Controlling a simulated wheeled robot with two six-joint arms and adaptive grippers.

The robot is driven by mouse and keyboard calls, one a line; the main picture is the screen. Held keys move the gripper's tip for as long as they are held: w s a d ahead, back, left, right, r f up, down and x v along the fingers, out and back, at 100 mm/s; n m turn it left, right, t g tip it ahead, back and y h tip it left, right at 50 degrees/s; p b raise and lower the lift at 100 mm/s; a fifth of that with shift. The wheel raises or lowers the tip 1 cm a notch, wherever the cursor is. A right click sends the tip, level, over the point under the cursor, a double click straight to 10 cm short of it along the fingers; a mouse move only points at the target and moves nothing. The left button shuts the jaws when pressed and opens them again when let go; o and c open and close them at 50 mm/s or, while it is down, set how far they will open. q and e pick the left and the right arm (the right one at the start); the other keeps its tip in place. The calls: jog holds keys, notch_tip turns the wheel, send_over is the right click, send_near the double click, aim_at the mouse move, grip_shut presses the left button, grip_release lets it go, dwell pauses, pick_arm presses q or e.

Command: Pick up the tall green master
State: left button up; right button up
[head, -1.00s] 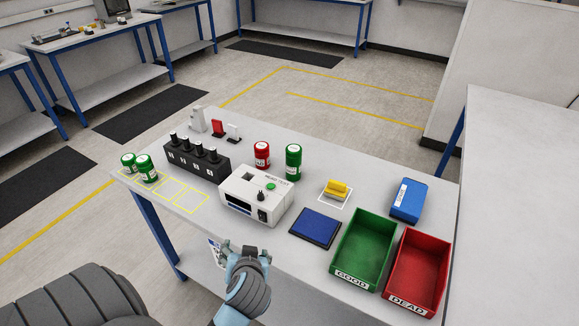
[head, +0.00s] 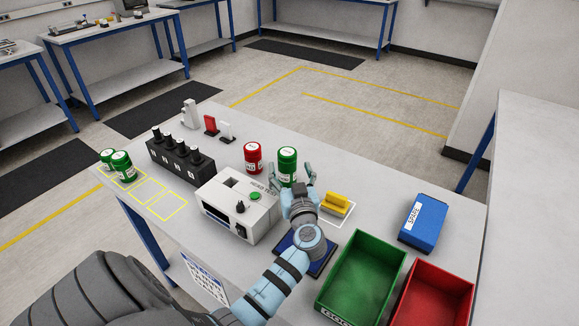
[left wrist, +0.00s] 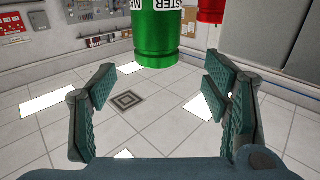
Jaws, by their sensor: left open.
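The tall green master (head: 287,160) is an upright green canister with a white label, standing near the middle of the table. My left gripper (head: 296,183) is open just on the near side of it, with its fingers pointing at it. In the left wrist view the green canister (left wrist: 157,40) shows at the top, ahead of and between the spread fingers, its label partly reading "MASTER". The fingers (left wrist: 163,95) look apart from it, and nothing is between them. The gripper hides the canister's lower part in the head view. My right gripper is not in view.
A red canister (head: 253,157) stands just left of the green one. A white tester box (head: 235,208) is nearer, left of my arm. A yellow block (head: 336,203) lies to the right. Green (head: 362,275) and red (head: 432,300) bins and a blue box (head: 424,222) are farther right.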

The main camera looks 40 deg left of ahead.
aim_at(289, 158)
pick_arm(q)
jog(key=x, duration=0.2)
jog(key=p+x, duration=0.1)
jog(key=x, duration=0.1)
jog(key=r+x, duration=0.1)
jog(key=x, duration=0.2)
jog(key=shift+w+d, duration=0.1)
jog(key=shift+w, duration=0.05)
jog(key=shift+w+a+f, duration=0.15)
jog(key=shift+a+f, duration=0.05)
jog(key=shift+a, duration=0.05)
jog(key=shift+r, duration=0.1)
grip_shut()
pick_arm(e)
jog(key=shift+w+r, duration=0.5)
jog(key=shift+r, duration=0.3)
